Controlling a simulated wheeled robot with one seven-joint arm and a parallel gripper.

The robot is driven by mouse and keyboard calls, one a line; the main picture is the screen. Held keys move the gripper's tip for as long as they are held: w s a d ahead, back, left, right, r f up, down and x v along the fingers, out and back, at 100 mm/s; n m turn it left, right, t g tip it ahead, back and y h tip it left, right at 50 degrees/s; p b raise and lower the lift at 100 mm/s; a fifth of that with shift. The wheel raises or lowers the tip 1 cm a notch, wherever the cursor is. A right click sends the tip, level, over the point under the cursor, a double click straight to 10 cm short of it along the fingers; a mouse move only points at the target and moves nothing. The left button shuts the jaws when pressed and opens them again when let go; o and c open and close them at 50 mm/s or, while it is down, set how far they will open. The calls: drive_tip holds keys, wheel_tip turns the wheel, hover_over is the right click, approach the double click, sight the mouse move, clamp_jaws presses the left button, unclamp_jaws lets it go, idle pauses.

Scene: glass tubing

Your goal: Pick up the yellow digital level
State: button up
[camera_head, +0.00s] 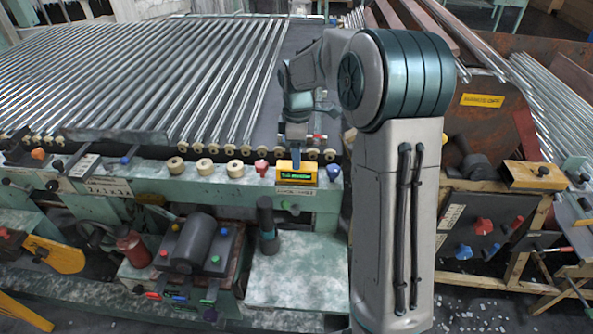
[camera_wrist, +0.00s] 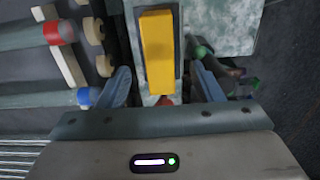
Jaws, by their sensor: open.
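The yellow digital level (camera_head: 297,172) lies on the front ledge of the green machine in the head view, its dark display with green text facing me. In the wrist view the level (camera_wrist: 157,52) is a long yellow block between the lines of my two blue fingers. My gripper (camera_head: 292,154) is just above and behind the level in the head view. In the wrist view my gripper (camera_wrist: 163,85) is open, one finger on each side of the level's near end. I cannot tell whether either finger touches it.
A red knob (camera_head: 261,166) and several cream rollers (camera_head: 234,168) line the ledge left of the level. A blue knob (camera_head: 333,171) is close on its right. Long glass tubes (camera_head: 190,75) cover the bed behind. A green plate (camera_head: 298,270) lies below the ledge.

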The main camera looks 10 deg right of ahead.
drive_tip(key=shift+w+a+f+p, duration=0.1)
drive_tip(key=shift+f+p, duration=0.4)
drive_tip(key=shift+f, duration=2.45)
clamp_jaws()
